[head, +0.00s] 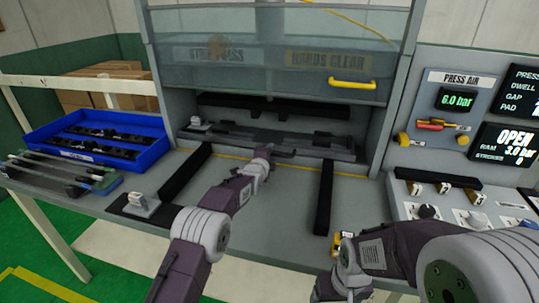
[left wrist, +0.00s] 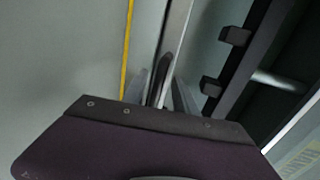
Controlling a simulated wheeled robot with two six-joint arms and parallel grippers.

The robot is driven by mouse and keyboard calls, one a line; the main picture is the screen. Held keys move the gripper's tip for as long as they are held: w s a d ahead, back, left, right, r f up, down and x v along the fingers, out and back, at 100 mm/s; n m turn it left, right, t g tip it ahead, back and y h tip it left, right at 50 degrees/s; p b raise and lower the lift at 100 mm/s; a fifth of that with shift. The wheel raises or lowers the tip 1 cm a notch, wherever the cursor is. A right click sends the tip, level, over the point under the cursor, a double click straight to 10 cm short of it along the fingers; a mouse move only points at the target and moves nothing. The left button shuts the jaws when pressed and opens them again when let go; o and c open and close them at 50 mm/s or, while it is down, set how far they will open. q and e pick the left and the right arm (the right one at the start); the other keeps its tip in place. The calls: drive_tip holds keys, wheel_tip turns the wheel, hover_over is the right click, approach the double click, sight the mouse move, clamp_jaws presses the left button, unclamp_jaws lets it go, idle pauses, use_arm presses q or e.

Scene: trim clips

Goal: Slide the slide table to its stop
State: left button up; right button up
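The slide table (head: 275,142) is a dark, flat plate inside the press, behind the ends of the two black rails. A thin dark bar (head: 285,153) runs along its front. My left gripper (head: 264,153) is at this bar. In the left wrist view, its grey fingers (left wrist: 158,92) lie close around a long metallic bar (left wrist: 177,35); whether they grip it is unclear. My right gripper (head: 346,262) hangs low at the front of the bench, away from the table; its fingertips are not clear. The table's stop cannot be made out.
Black rails (head: 187,172) (head: 325,200) flank my left arm. The clear guard (head: 270,60) with a yellow handle (head: 352,83) is raised above. A blue tray (head: 100,150) stands at left, and the control panel (head: 455,205) at right. The bench between the rails is mostly clear.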

use_arm(q)
drive_tip(key=shift+w+f, duration=0.1)
drive_tip(key=shift+s, duration=0.2)
drive_tip(key=v, duration=0.8)
drive_tip(key=shift+s+a+b, duration=0.15)
drive_tip(key=shift+s+b, duration=0.2)
drive_tip(key=shift+s, duration=0.05)
